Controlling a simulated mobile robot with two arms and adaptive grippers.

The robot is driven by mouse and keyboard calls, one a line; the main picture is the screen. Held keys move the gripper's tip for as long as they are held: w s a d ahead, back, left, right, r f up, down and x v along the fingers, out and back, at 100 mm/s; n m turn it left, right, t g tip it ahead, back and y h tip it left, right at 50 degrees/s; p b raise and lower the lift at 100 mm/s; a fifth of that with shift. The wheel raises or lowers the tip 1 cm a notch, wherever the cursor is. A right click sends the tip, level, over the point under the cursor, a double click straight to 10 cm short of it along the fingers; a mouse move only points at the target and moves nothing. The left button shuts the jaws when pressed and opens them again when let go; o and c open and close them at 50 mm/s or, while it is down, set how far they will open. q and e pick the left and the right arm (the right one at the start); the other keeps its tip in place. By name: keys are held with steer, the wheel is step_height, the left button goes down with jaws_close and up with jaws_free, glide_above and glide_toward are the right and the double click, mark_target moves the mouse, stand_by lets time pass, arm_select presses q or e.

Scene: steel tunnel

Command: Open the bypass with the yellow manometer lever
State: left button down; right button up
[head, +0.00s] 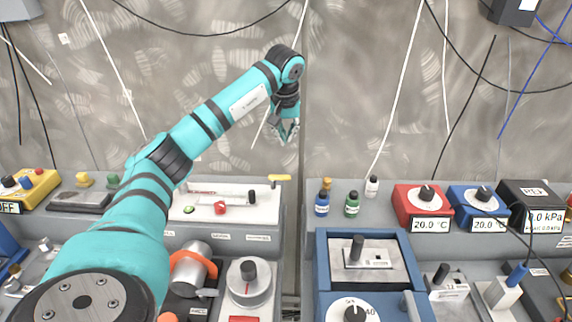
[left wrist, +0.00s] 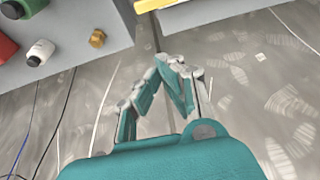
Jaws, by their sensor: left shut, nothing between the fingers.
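The yellow lever (head: 278,178) sits on a short post at the right end of a white panel (head: 238,206), near the middle of the head view. It points sideways. In the left wrist view a bit of yellow shows at the top edge, cut off by the frame. My left gripper (head: 287,132) hangs above the yellow lever in the head view, clear of it, with its fingers pointing down. In the left wrist view the left gripper (left wrist: 174,68) is shut and empty. My right gripper is in neither view.
The white panel also carries a red knob (head: 220,208) and a green button (head: 189,210). Red (head: 416,208) and blue temperature boxes are farther right. Cables hang along the wall behind.

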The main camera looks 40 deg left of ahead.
arm_select(q)
steer(key=p+x, duration=0.2)
steer(key=x, duration=0.9)
steer(key=s+d, duration=0.1)
steer(key=s+d+p, duration=0.1)
steer(key=s, duration=0.1)
steer(key=shift+s+d+r, duration=0.1)
steer(key=shift+d+r, duration=0.2)
steer(key=shift+r, duration=0.1)
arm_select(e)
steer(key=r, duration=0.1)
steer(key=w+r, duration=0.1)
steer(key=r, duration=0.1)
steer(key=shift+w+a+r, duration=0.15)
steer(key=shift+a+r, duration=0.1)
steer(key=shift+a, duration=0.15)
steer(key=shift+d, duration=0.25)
arm_select(q)
steer(key=shift+d+m, duration=0.25)
steer(key=shift+m, duration=0.45)
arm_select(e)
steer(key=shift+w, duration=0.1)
